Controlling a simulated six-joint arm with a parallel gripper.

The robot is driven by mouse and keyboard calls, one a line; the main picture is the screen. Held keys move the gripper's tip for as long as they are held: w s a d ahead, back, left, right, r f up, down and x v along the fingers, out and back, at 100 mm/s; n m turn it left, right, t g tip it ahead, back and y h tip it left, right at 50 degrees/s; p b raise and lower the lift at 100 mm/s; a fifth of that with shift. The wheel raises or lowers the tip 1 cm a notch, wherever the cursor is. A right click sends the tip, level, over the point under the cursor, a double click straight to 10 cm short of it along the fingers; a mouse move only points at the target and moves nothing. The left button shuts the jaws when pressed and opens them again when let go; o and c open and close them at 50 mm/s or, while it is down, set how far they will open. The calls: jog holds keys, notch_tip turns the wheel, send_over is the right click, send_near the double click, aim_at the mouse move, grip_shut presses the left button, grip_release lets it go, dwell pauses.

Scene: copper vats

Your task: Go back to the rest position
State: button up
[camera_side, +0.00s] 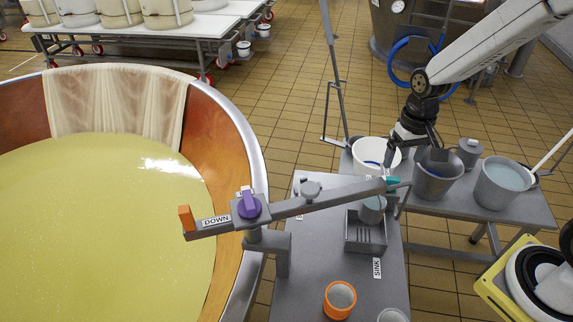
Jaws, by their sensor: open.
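My gripper (412,152) is at the end of my arm, which reaches in from the upper right. It points down between a white bucket (364,152) on its left and a grey metal bucket (440,182) on its right. Its jaws are open, and I see nothing held between them. The fingertips are small and dark here, so I cannot tell whether they touch the grey bucket's rim. A long grey lever (325,200) with a purple knob (249,206), an orange end and a teal tip runs below and left of the gripper.
A copper vat (212,135) of yellowish liquid, with cloth over its rim, fills the left. A metal table (306,285) holds an orange cup (340,299) and a slotted sink box (364,235). A pail (502,184) stands at right. Tiled floor is open behind.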

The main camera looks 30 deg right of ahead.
jog(key=s+a+n, duration=0.1)
jog(key=s+r+t, duration=0.1)
jog(key=s, duration=0.1)
jog(key=s+a+n+t, duration=0.1)
jog(key=shift+s+a+r+n, duration=0.15)
jog(key=shift+s+a+n, duration=0.1)
jog(key=shift+a+n, duration=0.05)
jog(key=shift+s+a+n+t, duration=0.15)
jog(key=shift+s+a+n, duration=0.05)
jog(key=shift+s, duration=0.25)
jog(key=shift+s+a+n+t, duration=0.15)
jog(key=shift+s+n, duration=0.05)
jog(key=shift+s, duration=0.2)
